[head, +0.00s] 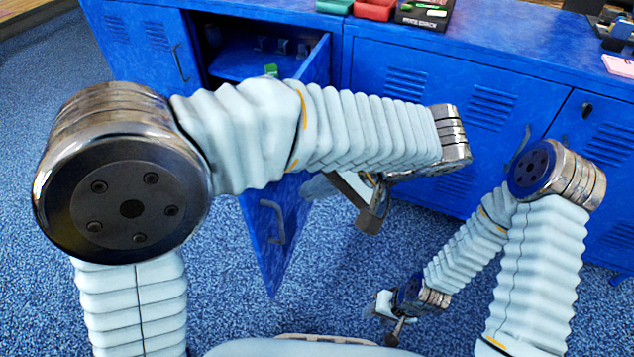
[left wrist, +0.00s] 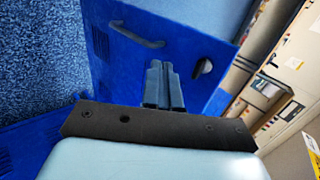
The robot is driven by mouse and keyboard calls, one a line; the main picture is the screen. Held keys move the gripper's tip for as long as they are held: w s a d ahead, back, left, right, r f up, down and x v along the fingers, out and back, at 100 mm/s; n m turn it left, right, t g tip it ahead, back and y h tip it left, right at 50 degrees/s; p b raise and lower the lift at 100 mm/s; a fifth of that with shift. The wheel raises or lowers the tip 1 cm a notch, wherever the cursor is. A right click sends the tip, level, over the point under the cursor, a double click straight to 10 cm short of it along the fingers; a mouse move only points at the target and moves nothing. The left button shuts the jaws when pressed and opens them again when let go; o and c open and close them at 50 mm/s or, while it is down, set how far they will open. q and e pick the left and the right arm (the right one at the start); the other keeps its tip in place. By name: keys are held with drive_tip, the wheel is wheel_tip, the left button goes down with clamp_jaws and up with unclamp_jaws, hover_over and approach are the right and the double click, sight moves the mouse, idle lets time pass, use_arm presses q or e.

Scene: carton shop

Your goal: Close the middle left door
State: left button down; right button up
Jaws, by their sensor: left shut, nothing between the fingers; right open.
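The middle left door (head: 283,225) is a blue metal door swung wide open toward me, with a handle on its outer face. Its upper part is partly hidden behind my left arm. My right gripper (head: 388,318) is low, open and away from the door.
Closed blue cabinet doors (head: 400,80) stand to the right, another (head: 145,45) to the left. Green and red bins (head: 374,9) and a black tray (head: 424,14) are on the cabinet top. The blue carpet (head: 330,270) is clear around the door.

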use_arm(q)
drive_tip(key=x, duration=0.3)
drive_tip(key=a+r+x, duration=0.1)
drive_tip(key=x, duration=0.1)
drive_tip(key=b+x, duration=0.1)
drive_tip(key=x, duration=0.2)
drive_tip(key=shift+w+a, duration=0.15)
drive_tip(key=shift+a, duration=0.3)
drive_tip(key=shift+w+a, duration=0.15)
drive_tip(key=shift+a, duration=0.35)
